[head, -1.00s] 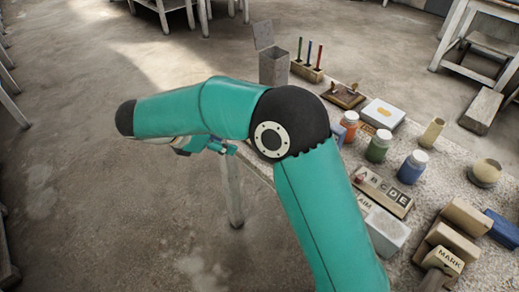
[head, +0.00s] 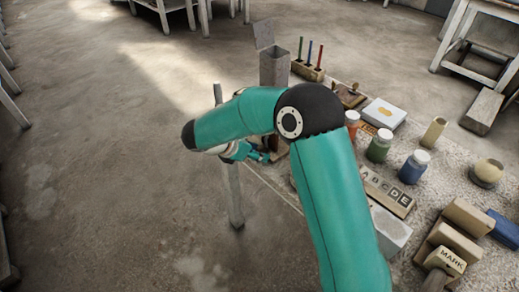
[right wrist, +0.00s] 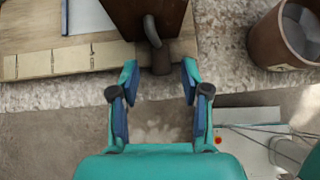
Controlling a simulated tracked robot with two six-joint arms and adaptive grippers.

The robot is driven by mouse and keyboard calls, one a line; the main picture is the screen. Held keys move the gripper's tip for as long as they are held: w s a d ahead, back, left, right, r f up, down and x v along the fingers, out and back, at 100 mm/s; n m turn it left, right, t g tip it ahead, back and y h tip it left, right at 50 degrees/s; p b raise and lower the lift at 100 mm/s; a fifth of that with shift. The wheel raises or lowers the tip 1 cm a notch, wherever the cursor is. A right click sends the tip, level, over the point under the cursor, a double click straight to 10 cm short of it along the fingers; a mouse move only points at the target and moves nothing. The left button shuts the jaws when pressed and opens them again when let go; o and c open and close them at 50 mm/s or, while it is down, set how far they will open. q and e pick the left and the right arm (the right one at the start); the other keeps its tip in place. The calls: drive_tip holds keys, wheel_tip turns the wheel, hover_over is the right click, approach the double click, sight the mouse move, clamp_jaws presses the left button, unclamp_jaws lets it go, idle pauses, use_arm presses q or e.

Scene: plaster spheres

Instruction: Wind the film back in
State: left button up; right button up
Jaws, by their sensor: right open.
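In the right wrist view, a dark brown box (right wrist: 145,12) stands at the top middle near the table edge. A grey bent crank (right wrist: 152,32) on its near side ends in a short brown-grey knob (right wrist: 161,62). My right gripper (right wrist: 159,82) is open and empty, its two fingertips on either side of the knob's near end, with gaps on both sides. In the head view, my right gripper (head: 252,153) is small beside the table's left edge, and my arm covers much of that area. I cannot make out any film. My left gripper is not in view.
A pale board (right wrist: 70,62) lies left of the box and a brown cup (right wrist: 287,38) stands right. On the table are jars (head: 379,147), a letter board (head: 386,191), wooden blocks (head: 453,244) and an upright tin (head: 273,66). Bare floor lies left.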

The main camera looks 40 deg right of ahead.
drive_tip(key=shift+c, duration=0.2)
clamp_jaws()
drive_tip(key=b, duration=0.2)
drive_tip(key=t+b, duration=0.1)
drive_tip(key=b, duration=0.1)
drive_tip(key=shift+w+f+m+t, duration=0.2)
drive_tip(key=shift+f+m+t, duration=0.1)
drive_tip(key=shift+m, duration=0.1)
drive_tip(key=shift+r+t+b, duration=0.25)
drive_tip(key=shift+t+b, duration=0.05)
drive_tip(key=shift+b, duration=0.25)
drive_tip(key=shift+r, duration=0.1)
drive_tip(key=shift+w, duration=0.1)
drive_tip(key=shift+o, duration=0.2)
unclamp_jaws()
